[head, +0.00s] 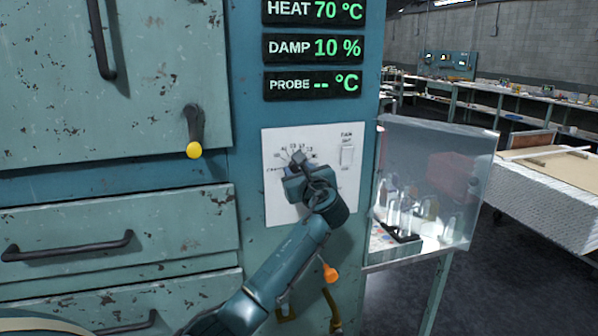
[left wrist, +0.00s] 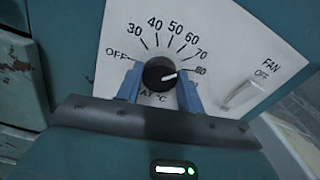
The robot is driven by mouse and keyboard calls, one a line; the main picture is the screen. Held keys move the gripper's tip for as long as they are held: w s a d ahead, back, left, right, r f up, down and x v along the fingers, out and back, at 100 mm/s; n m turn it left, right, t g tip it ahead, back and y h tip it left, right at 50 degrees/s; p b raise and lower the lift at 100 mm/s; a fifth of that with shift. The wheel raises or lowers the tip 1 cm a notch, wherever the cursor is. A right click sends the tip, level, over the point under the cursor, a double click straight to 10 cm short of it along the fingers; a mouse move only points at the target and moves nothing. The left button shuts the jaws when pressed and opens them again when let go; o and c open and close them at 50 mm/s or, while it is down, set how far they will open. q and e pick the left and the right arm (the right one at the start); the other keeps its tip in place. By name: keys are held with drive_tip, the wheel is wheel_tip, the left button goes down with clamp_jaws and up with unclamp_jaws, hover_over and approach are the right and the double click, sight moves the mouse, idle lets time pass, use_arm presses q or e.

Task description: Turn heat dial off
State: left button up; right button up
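The heat dial (left wrist: 160,75) is a round black knob on a white panel (left wrist: 222,45) of the teal cabinet. Its scale has OFF at the left and runs up through 30 to 80. The dial's white pointer line points right, close to the 80 mark. The two blue fingers of my left gripper (left wrist: 160,88) stand on either side of the knob, with no clear gap, so it looks shut on it. In the head view my left gripper (head: 299,172) is at the panel and covers most of the dial. My right gripper is not in view.
A display above the panel shows HEAT (head: 312,11) 70 °C. A fan switch (head: 347,155) marked OFF sits right of the dial. A clear case (head: 470,170) with bottles stands to the right. A yellow-tipped lever (head: 194,150) and drawer handles (head: 68,246) are on the left.

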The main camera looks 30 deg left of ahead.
use_arm(q)
drive_tip(key=c, duration=0.4)
drive_tip(key=shift+c, duration=0.2)
